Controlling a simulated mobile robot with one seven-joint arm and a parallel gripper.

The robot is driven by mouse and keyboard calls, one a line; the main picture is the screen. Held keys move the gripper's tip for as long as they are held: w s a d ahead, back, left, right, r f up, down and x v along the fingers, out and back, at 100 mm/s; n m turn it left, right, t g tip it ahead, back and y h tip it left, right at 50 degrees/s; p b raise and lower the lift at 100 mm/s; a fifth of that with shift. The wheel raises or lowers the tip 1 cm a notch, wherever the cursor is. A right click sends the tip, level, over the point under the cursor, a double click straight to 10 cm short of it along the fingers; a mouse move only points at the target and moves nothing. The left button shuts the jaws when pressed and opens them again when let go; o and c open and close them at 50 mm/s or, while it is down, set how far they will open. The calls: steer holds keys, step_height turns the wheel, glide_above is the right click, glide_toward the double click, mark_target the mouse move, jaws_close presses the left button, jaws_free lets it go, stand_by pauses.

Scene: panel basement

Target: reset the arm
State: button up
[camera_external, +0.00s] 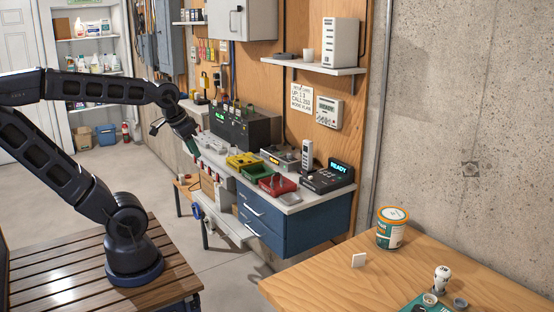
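My arm rises from its base on a slatted wooden platform at the left, bends at a high elbow and reaches right toward the workbench. My gripper (191,146) is at the arm's end, pointing down near the left part of the bench top (291,198). It is small and dark here, and I cannot tell whether its fingers are open or shut, or whether they hold anything. I cannot tell whether it touches the bench.
The bench holds a yellow tray (241,161), a green tray (256,172), a red tray (277,185), a device reading READY (328,177) and a black unit (240,128). A wooden table (370,285) with a paint can (392,228) stands front right. Open floor lies between.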

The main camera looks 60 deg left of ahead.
steer(key=shift+s+a+f, duration=0.2)
steer(key=shift+s, duration=0.25)
steer(key=shift+s+a+f, duration=0.15)
steer(key=shift+s+f, duration=0.05)
steer(key=shift+s, duration=0.2)
